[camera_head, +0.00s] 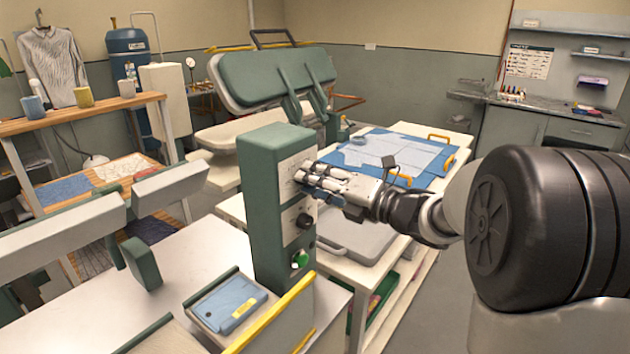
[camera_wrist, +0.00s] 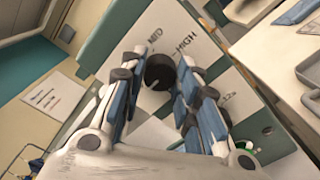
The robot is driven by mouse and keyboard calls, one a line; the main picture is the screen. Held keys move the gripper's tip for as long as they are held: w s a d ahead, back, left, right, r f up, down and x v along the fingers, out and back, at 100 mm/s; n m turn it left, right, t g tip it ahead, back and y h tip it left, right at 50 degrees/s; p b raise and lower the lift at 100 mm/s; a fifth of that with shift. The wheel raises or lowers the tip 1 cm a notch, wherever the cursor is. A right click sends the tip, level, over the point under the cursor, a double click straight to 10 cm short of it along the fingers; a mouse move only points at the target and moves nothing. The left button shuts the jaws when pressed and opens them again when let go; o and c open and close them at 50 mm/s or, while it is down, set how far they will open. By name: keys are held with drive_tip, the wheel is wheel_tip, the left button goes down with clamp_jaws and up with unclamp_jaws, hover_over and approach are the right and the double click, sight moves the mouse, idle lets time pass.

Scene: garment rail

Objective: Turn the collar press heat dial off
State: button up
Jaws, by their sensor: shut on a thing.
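The collar press control box is a green post (camera_head: 268,190) with a pale front panel. My gripper (camera_head: 308,176) reaches it from the right, at the upper part of the panel. In the wrist view my gripper (camera_wrist: 158,82) has its blue-padded fingers on both sides of the round black heat dial (camera_wrist: 159,68), shut on it. I cannot tell the dial's exact setting. In the head view the fingers hide the dial.
Lower on the panel are another black knob (camera_head: 304,221) and a green button (camera_head: 299,260). A table with blue cloth (camera_head: 385,153) stands behind my gripper. Pale press arms (camera_head: 170,188) extend left.

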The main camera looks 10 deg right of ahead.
idle(0.5)
drive_tip(key=o, duration=1.1)
drive_tip(key=shift+c, duration=0.2)
drive_tip(key=v, duration=1.2)
drive_tip(key=shift+w+r, duration=0.1)
